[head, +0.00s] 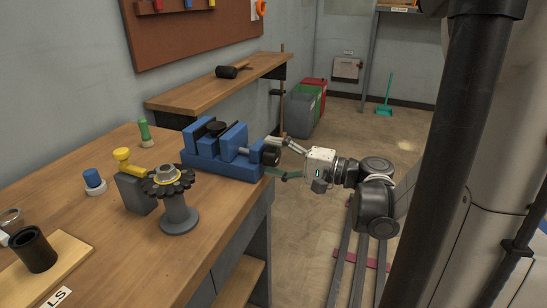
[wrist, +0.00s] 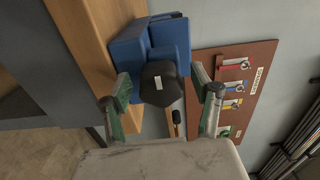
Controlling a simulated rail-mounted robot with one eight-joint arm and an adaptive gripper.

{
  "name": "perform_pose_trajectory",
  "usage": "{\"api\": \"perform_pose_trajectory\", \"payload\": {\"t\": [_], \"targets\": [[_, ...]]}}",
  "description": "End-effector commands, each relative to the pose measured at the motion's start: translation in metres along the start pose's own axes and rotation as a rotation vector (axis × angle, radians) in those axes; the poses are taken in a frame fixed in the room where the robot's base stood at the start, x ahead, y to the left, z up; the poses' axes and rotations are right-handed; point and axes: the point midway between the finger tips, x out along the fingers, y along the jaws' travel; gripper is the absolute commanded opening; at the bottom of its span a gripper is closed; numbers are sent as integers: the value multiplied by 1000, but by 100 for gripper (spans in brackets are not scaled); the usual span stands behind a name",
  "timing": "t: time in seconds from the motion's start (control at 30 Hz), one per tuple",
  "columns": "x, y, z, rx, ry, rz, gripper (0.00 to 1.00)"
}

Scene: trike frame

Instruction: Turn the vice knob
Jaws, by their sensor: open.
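The blue vice (head: 218,150) sits at the right edge of the wooden workbench in the head view. Its black knob (head: 271,155) faces right, past the bench edge. In the wrist view the knob (wrist: 159,83) is a dark faceted shape with a small pale mark, in front of the blue vice body (wrist: 130,48). My gripper (head: 278,158) is open, with one finger above the knob and one below it in the head view. In the wrist view my gripper (wrist: 160,98) has a finger on each side of the knob, with visible gaps. I cannot tell any contact.
On the workbench (head: 110,225) stand a gear on a grey post (head: 177,200), a yellow-topped part (head: 130,165), a blue-capped part (head: 94,181) and a black cup (head: 35,250). A wall shelf (head: 220,84) holds a mallet. Bins (head: 300,115) stand on the floor behind.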

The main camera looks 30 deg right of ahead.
Motion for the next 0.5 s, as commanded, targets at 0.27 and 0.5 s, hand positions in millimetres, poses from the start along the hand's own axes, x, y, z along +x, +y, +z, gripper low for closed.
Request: {"api": "perform_pose_trajectory", "payload": {"t": [0.27,0.5], "targets": [[-25,0,-1,0,4,0,60],[-63,0,-1,0,5,0,60]]}}
